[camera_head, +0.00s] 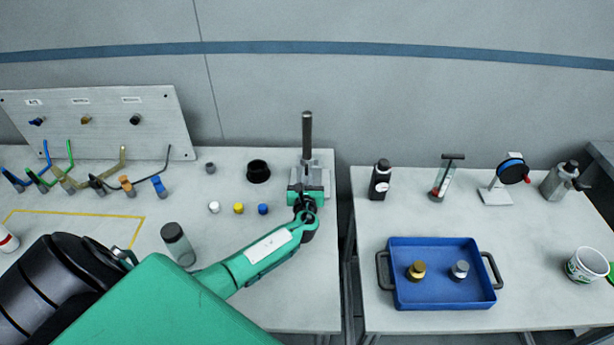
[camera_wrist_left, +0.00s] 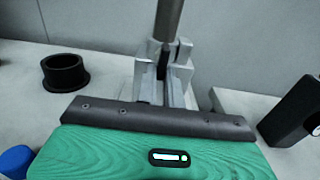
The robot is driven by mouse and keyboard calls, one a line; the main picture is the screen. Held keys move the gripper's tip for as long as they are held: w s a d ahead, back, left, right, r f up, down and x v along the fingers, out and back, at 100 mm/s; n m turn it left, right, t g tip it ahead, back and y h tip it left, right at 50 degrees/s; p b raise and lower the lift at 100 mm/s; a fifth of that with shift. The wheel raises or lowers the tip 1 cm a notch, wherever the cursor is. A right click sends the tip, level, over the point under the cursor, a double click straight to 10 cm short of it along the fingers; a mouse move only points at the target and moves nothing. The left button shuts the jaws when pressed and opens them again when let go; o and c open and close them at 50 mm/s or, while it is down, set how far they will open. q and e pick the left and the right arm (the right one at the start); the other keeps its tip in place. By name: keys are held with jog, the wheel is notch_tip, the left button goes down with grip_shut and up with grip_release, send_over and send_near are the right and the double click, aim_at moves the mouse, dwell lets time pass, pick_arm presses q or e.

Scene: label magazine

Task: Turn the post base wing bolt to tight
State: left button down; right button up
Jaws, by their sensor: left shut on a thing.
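The post (camera_head: 307,135) stands upright in a grey metal base (camera_head: 323,180) at the right end of the left table. In the left wrist view the post (camera_wrist_left: 168,18) rises from the clamp-like base (camera_wrist_left: 182,72). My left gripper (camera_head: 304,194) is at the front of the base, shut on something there. The wing bolt itself is hidden behind the gripper in both views, so its angle cannot be seen. My right gripper is not in view.
A black ring (camera_head: 258,171) and white, yellow and blue caps (camera_head: 263,209) stand left of the base. A gap separates the tables. The right table holds a black bottle (camera_head: 380,180) and a blue tray (camera_head: 444,303).

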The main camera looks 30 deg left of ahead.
pick_arm(q)
jog(key=shift+f, duration=0.25)
jog(key=c, duration=1.6)
grip_release()
jog(key=shift+o, duration=0.4)
jog(key=shift+r, duration=0.1)
jog(key=b+v, duration=0.2)
jog(key=v, duration=1.2)
